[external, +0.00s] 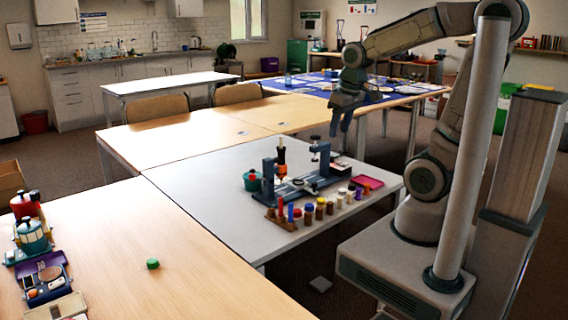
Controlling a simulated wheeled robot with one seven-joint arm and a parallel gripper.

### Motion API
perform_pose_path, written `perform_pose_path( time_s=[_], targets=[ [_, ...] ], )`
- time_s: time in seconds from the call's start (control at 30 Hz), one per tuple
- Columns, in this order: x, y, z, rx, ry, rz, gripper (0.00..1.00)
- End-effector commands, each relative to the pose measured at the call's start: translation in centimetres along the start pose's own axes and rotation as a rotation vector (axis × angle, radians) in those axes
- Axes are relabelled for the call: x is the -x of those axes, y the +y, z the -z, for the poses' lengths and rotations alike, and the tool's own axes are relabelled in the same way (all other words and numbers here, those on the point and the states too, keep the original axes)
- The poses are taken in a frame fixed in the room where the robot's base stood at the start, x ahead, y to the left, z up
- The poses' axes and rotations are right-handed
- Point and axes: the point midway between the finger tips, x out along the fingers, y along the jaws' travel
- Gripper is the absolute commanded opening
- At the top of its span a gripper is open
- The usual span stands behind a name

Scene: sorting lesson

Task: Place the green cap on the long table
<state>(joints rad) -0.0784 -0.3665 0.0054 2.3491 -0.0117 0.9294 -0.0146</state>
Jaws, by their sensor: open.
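A small green cap (152,264) lies on the bare wooden top of the long table (185,290) in the left foreground, apart from the other things there. My gripper (347,128) is raised over the far side of the grey-white table, well to the right of and beyond the cap. Its fingers point down and are open, with nothing visible between them.
The grey-white table (200,178) bears a blue-grey apparatus (300,184) and a row of small capped bottles (320,208). Pots and trays (42,275) line the wooden table's left side. Bare wood surrounds the cap.

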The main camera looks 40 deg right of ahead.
Motion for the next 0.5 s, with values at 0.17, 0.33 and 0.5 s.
perform_pose_path(
  time_s=[0.17,0.33,0.5],
  targets=[
    [-0.9,1.4,-4.3,-0.1,0.016,-0.01,0.45],
    [-1.2,1.6,-5.3,-0.124,0.018,-0.011,0.45],
    [-1.2,1.6,-5.2,-0.123,0.018,-0.011,0.45]
  ],
)
